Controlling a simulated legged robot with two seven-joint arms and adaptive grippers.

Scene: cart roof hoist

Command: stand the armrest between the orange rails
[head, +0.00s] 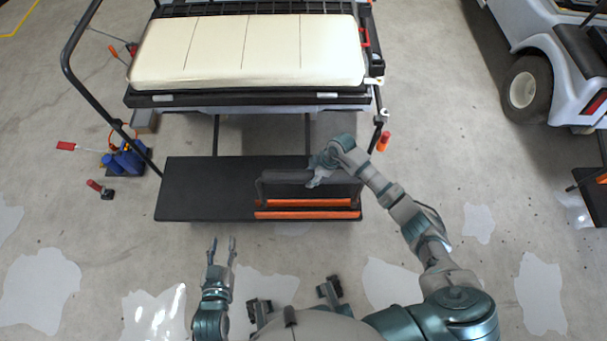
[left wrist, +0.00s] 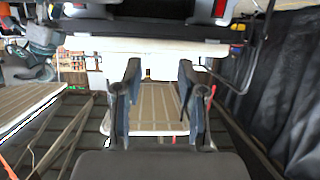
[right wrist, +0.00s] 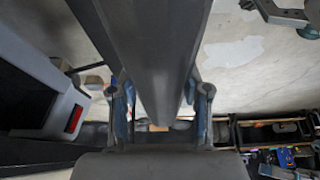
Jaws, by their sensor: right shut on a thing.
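The armrest (head: 285,177) is a dark grey bar with a leg at each end, over the right part of a black footboard. Two orange rails, a far one (head: 310,203) and a near one (head: 308,215), lie parallel on that footboard. The armrest's bar shows beyond the far rail, and its legs reach toward the rails; I cannot tell whether they touch. My right gripper (head: 319,174) is shut on the armrest's bar, which runs between its fingers in the right wrist view (right wrist: 155,60). My left gripper (head: 221,248) is open and empty, in front of the footboard.
The footboard (head: 205,190) is bare on its left. A cart seat (head: 245,50) stands behind it, with a black rail (head: 72,55) at its left. A blue jack-like tool (head: 125,158) lies on the floor at left. Another cart (head: 560,50) stands at upper right.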

